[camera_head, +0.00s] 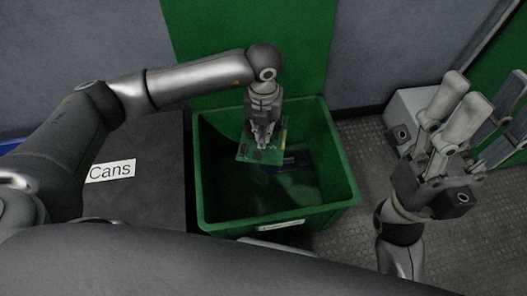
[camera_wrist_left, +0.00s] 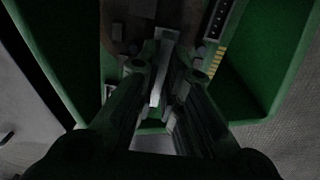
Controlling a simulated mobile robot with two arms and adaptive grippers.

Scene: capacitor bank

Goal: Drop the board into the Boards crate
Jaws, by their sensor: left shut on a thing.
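My left gripper (camera_head: 263,135) is shut on a green circuit board (camera_head: 246,153) and holds it over the open green crate (camera_head: 338,155). In the left wrist view the gripper (camera_wrist_left: 160,98) also shows shut on the board (camera_wrist_left: 205,50), whose gold contacts are visible on the right. The crate has a small white label on its front wall; its text is too small to read. Something dark and bluish lies inside the crate, below and right of the board. My right gripper (camera_head: 447,135) is at the right, outside the crate, its fingers pointing up and apart.
A grey-white box (camera_head: 405,112) stands on the floor behind my right gripper. A green panel (camera_head: 250,30) rises behind the crate. Patterned floor shows right of the crate.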

